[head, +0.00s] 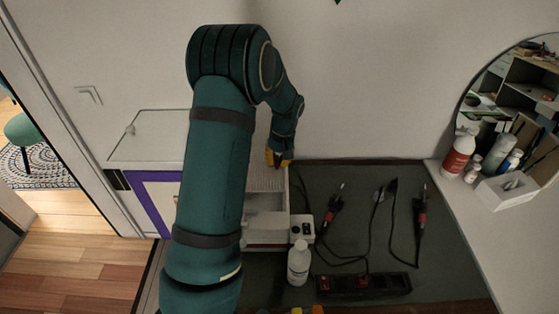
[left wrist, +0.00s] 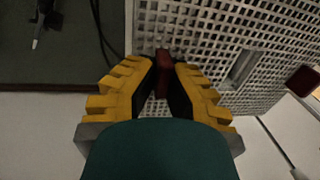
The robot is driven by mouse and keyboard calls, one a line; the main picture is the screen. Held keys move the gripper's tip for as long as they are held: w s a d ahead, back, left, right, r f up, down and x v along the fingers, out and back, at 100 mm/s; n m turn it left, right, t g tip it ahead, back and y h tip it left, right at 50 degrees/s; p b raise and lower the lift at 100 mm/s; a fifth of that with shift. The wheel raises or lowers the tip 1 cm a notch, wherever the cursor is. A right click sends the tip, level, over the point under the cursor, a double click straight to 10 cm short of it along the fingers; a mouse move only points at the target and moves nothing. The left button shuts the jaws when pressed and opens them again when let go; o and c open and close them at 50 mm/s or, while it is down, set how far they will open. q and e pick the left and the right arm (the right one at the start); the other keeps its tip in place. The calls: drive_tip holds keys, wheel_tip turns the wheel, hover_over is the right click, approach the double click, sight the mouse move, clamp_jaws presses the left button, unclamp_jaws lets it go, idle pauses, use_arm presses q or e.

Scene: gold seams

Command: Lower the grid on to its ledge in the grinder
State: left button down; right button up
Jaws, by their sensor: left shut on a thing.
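The grid (left wrist: 215,40) is a pale lattice plate with square holes and a slot, filling much of the left wrist view. A dark red tab (left wrist: 163,62) stands on it, and a second red tab (left wrist: 302,80) shows at the right. My left gripper (left wrist: 164,82), with yellow fingers, is shut on the first tab. In the head view the grid (head: 266,178) lies over the back of the white grinder (head: 265,222), with my left gripper (head: 279,158) at its far right corner. Whether the grid touches the ledge is hidden. My right gripper is not seen.
A white bottle (head: 298,264) stands close to the grinder's front right. A power strip (head: 362,284) and soldering irons with cables (head: 331,218) lie on the dark mat (head: 440,260). A round mirror stands at the right. Small yellow and orange things are cut off at the bottom edge.

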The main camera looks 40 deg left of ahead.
use_arm(q)
drive_tip(key=shift+w+f, duration=0.15)
drive_tip(key=shift+f+b, duration=0.35)
drive_tip(key=shift+b, duration=0.05)
wheel_tip(320, 180, down, 2)
drive_tip(key=shift+f+b, duration=0.1)
drive_tip(key=shift+b, duration=0.7)
drive_tip(key=shift+f+b, duration=0.8)
drive_tip(key=shift+f, duration=0.3)
drive_tip(key=shift+f+b, duration=1.2)
drive_tip(key=shift+f, duration=1)
idle(1.6)
